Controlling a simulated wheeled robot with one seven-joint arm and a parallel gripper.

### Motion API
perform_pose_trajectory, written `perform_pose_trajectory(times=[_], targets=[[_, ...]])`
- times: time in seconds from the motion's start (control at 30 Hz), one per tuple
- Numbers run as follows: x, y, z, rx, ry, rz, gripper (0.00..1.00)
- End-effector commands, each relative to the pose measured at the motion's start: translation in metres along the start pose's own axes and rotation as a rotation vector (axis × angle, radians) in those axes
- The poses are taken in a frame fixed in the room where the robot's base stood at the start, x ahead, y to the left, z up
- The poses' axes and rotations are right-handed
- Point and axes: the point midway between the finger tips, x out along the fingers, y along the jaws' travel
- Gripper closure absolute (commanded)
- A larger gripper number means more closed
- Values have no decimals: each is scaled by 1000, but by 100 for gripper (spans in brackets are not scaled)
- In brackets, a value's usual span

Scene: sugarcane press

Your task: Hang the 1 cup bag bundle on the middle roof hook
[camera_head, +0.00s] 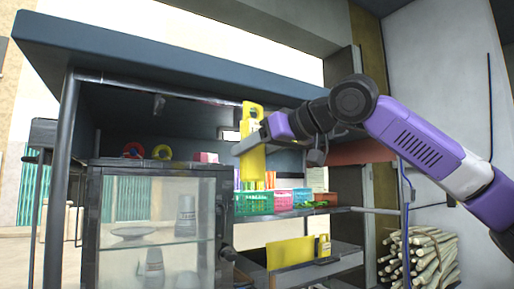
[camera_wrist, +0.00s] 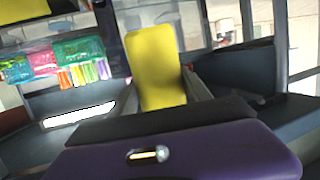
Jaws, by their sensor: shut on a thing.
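The cup bag bundle (camera_head: 252,163) is yellow and hangs roughly upright under the front edge of the roof, with a holed loop at its top. My gripper (camera_head: 248,146) is shut on it around its middle, reaching in from the right. In the wrist view the yellow bundle (camera_wrist: 156,65) stands up between the fingers. The dark roof (camera_head: 180,70) has a rail along its underside, and the bundle's top is close to it. A small dark fitting (camera_head: 158,104), perhaps a hook, hangs left of the bundle. I cannot make out the middle hook clearly.
Green (camera_head: 252,203) and pink (camera_head: 283,200) baskets sit on a shelf behind the bundle. Cane stalks (camera_head: 420,258) are stacked at lower right.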

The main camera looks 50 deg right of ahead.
Motion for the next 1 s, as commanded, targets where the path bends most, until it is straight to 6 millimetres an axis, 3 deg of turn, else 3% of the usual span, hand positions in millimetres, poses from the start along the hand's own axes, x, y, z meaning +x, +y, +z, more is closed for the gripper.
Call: perform_pose_trajectory(times=[1.0], targets=[[49,12,-4,2,1,-2,79]])
